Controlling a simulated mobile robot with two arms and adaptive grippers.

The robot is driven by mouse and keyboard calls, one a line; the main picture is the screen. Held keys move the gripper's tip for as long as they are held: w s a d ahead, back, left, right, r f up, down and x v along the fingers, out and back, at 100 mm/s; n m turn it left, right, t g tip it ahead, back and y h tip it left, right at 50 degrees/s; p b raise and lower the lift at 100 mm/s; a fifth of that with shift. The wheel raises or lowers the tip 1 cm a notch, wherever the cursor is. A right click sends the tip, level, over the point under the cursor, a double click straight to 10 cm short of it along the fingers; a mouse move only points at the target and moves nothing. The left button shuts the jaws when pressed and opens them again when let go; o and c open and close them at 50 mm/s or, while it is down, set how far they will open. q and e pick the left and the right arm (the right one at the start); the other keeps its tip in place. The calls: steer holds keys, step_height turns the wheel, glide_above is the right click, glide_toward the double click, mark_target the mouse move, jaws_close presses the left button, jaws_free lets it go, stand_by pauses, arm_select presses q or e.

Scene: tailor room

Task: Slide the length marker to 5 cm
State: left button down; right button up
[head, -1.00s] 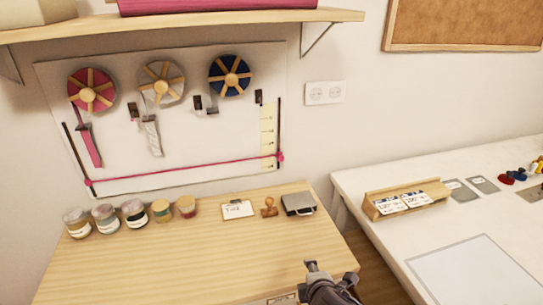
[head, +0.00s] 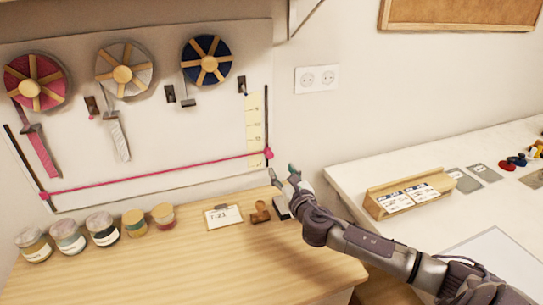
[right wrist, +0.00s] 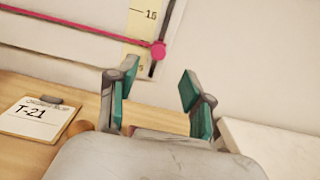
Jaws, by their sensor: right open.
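The length marker is a pink line (head: 160,174) across the wall board, with a pink knob (head: 268,153) on the right vertical rail. A pale yellow scale strip (head: 253,120) stands beside that rail. In the right wrist view the knob (right wrist: 158,50) sits below the printed "15" on the strip (right wrist: 140,22); a lower number is hard to read. My right gripper (head: 284,174) is open and empty, just below and right of the knob, apart from it. Its teal-padded fingers (right wrist: 150,88) show spread below the knob in the wrist view. My left gripper is out of view.
Ribbon spools (head: 122,70) hang above the line. Several jars (head: 102,229), a clipboard (head: 223,216) and a stamp (head: 260,211) stand on the wooden table (head: 200,270). My right arm partly hides a dark box (head: 281,206). A card holder (head: 408,194) is on the white table.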

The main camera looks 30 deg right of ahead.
mark_target(271, 156)
steer(key=x, duration=0.7)
steer(key=shift+w+f, duration=0.15)
steer(key=shift+w, duration=0.1)
steer(key=shift+w+d, duration=0.15)
steer(key=shift+w, duration=0.55)
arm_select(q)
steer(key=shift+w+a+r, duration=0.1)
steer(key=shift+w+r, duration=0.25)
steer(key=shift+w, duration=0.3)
arm_select(e)
steer(key=shift+w+d, duration=0.1)
steer(key=shift+w, duration=0.25)
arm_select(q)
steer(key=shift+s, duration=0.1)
arm_select(e)
steer(key=shift+c, duration=0.3)
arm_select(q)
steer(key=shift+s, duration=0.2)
arm_select(e)
jaws_close()
